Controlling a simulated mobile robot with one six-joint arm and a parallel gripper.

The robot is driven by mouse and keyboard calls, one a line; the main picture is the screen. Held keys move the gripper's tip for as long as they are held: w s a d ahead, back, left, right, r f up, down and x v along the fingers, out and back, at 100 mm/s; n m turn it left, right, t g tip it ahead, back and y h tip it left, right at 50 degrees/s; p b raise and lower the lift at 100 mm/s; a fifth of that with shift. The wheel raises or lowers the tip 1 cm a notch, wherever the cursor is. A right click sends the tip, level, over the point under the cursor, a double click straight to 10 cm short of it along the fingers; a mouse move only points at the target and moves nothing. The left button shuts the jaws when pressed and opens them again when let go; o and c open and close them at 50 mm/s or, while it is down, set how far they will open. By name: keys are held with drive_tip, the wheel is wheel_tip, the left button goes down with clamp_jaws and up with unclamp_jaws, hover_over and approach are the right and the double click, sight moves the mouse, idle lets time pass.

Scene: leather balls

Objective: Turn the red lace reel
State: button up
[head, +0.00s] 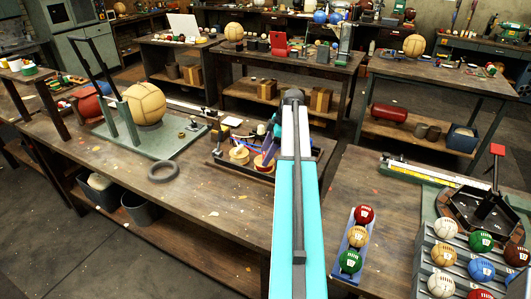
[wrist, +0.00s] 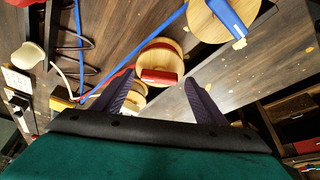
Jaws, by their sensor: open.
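The red lace reel (wrist: 158,55) shows in the wrist view as a pale wooden disc with a red part (wrist: 160,77) on its near side. My gripper (wrist: 159,76) is open, its two dark fingers spread to the left and right of the red part. I cannot tell whether either finger touches it.
A second wooden reel with a blue bar (wrist: 220,12) lies beyond, at the top right of the wrist view. Another wooden disc (wrist: 137,100) is partly behind the left finger. A grey ring (head: 164,171) lies on the bench.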

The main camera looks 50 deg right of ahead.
drive_tip(key=shift+f, duration=0.1)
drive_tip(key=c, duration=1)
drive_tip(key=shift+a, duration=0.55)
drive_tip(key=shift+c, duration=0.3)
drive_tip(key=shift+d, duration=0.4)
drive_tip(key=shift+s+d+m, duration=0.1)
drive_tip(key=shift+m, duration=0.2)
drive_tip(key=shift+f, duration=0.1)
